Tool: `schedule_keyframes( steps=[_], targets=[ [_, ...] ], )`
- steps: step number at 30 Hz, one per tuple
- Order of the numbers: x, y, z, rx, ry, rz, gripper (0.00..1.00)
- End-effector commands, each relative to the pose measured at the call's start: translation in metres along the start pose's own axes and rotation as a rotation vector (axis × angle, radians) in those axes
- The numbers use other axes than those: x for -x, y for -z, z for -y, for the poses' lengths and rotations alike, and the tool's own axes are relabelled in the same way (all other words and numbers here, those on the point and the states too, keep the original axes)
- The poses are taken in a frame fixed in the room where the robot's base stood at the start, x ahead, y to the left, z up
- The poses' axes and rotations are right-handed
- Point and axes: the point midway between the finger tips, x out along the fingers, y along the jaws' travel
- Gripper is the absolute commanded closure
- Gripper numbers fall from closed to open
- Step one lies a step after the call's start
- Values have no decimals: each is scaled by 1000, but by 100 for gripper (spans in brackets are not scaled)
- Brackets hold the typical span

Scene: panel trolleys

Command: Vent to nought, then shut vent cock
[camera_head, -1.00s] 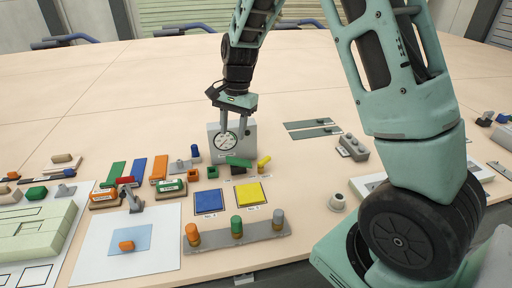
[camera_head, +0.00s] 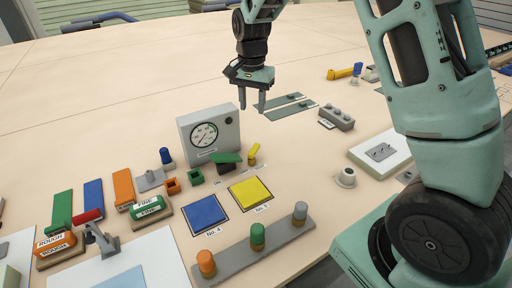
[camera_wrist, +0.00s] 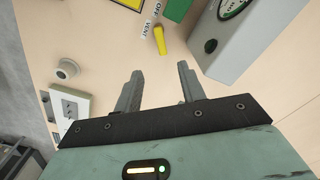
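A grey gauge box (camera_head: 226,134) stands on the table with a round white dial (camera_head: 204,135) on its front; the needle reading is too small to tell. In front of it are a green lever (camera_head: 226,158) on a dark base and a small yellow-handled cock (camera_head: 254,148). In the wrist view the yellow handle (camera_wrist: 160,40) lies beside the labels OFF and VENT; I cannot tell which it marks. My gripper (camera_head: 253,106) is open and empty, above the table right of the gauge box. Its fingers (camera_wrist: 157,76) are apart from the yellow handle.
Blue (camera_head: 204,215) and yellow (camera_head: 250,193) squares lie in front of the gauge. A grey bar (camera_head: 233,257) with coloured pegs is nearer. Grey-green strips (camera_head: 292,111) and a grey block (camera_head: 337,117) lie to the right. The table behind is clear.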

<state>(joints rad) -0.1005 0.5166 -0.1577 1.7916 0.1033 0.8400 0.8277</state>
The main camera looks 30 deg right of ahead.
Motion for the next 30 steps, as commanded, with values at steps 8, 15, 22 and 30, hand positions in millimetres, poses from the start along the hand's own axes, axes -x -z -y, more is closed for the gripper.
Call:
schedule_keyframes(
  steps=[8,15,22,30],
  targets=[
    [-56,-1,-2,-1,-5,4,60],
    [-106,-1,-2,-1,-5,4,60],
    [-144,-1,-2,-1,-3,2,60],
    [-161,0,-1,-1,-1,0,60]
  ],
)
